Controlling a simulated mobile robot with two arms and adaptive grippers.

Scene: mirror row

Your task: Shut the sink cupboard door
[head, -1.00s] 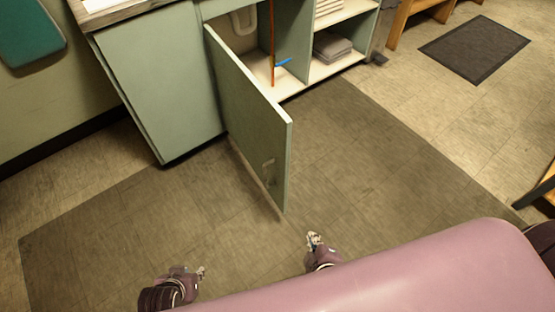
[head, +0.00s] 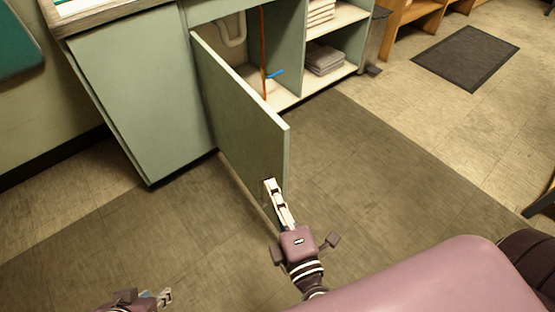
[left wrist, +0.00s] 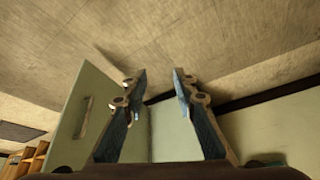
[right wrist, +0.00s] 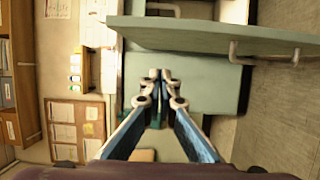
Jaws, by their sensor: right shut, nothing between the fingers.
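The sink cupboard door (head: 240,110) is pale green and stands wide open, swung out from the cupboard. It also shows in the left wrist view (left wrist: 98,105), with its bar handle (left wrist: 83,117). In the right wrist view the door (right wrist: 200,36) is seen nearly edge-on, its handle (right wrist: 262,52) to the right. My right gripper (head: 269,184) is shut and empty, overlapping the door's handle-side face near the free edge; I cannot tell if it touches. My left gripper (head: 164,297) is open and empty, low at the picture's bottom edge, apart from the door.
The open cupboard shows a white pipe (head: 233,30), an orange upright rod (head: 263,50) and a blue item (head: 276,74). Shelves to the right hold folded grey towels (head: 325,59). A dark mat (head: 467,57) lies further right. The floor around the door is clear.

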